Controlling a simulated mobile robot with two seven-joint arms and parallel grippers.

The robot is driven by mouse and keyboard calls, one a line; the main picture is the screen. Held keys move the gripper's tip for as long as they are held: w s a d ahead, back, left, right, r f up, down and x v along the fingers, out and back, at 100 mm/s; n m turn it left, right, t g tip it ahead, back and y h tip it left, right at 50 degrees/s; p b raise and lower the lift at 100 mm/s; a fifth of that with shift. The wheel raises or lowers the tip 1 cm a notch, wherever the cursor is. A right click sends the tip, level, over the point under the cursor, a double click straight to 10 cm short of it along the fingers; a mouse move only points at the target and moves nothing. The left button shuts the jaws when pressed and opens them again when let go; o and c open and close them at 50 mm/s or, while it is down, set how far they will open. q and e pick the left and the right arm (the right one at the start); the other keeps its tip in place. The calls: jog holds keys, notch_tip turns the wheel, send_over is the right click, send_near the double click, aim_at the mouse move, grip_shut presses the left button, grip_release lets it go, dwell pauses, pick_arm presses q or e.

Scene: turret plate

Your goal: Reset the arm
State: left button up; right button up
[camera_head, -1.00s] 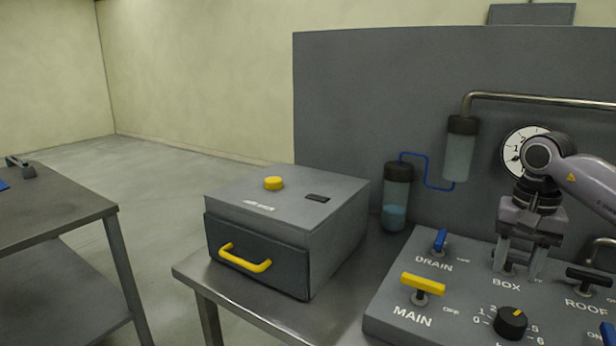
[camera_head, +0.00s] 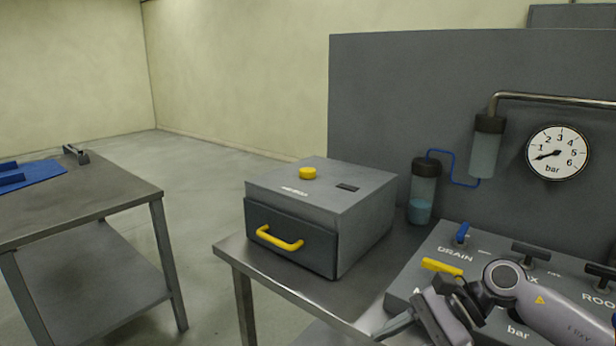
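My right arm comes in from the right, low over the control panel (camera_head: 412,276). My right gripper (camera_head: 402,328) is tilted toward the lower left at the panel's front edge. Its fingers are partly cut off and overlapping, so I cannot tell how far apart they are; I see nothing held. The panel carries a blue DRAIN lever (camera_head: 462,232), a yellow lever (camera_head: 441,267) partly behind the gripper, a black lever (camera_head: 530,252) and another black lever by the ROOF lettering (camera_head: 601,272). The arm hides the dial and most lettering. My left gripper is out of view.
A grey box with a yellow-handled drawer (camera_head: 290,252), shut, and a yellow button (camera_head: 308,173) stands left of the panel. A round gauge (camera_head: 557,153) reads near its low end. A side table (camera_head: 120,200) holds a blue mat (camera_head: 40,172). Open floor lies between the tables.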

jog(key=s+a+m+t+y, duration=0.3)
jog(key=a+m+t+y, duration=0.45)
jog(key=m, duration=0.85)
jog(key=d+f+m+t+h, duration=0.3)
jog(key=f+m+t+h, duration=0.2)
jog(key=m, duration=0.8)
jog(key=d+f+m+t+h, duration=0.3)
jog(key=f+m+t+h, duration=0.15)
jog(key=m, duration=0.85)
jog(key=s+d+f+m+g+h, duration=0.3)
jog(key=s+f+m, duration=0.4)
jog(key=s+d+f+m+g+h, duration=0.3)
jog(key=s+d+f+m, duration=0.1)
jog(key=s+f+m, duration=0.3)
jog(key=shift+s+f+m+h, duration=0.15)
jog(key=shift+s+m+h, duration=0.15)
jog(key=shift+h, duration=0.1)
